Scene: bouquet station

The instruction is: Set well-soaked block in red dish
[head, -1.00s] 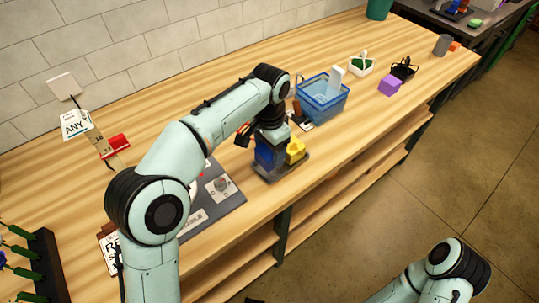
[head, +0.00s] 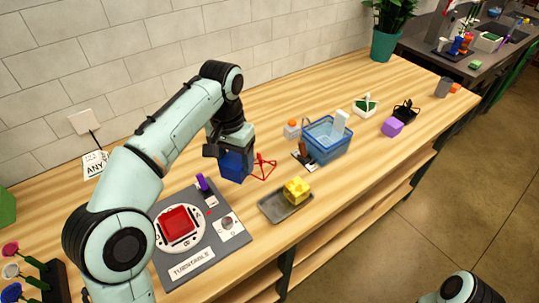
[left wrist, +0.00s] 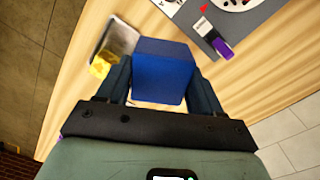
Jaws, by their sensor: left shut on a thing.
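My left gripper (head: 232,146) points down, shut on a blue block (head: 236,168). In the left wrist view the block (left wrist: 163,72) sits between the two fingers. It is held off the grey tray, beyond the turntable board; its height above the table is hard to tell. A red square dish (head: 174,222) sits on the white disc of the turntable (head: 192,262), left of and nearer than the block. A yellow block (head: 297,190) lies on the grey tray (head: 272,208). My right gripper is out of view; only part of that arm shows at lower right.
A red wire stand (head: 264,168) is close to the right of the blue block. A purple-topped piece (head: 202,183) sticks up at the turntable board's back edge.

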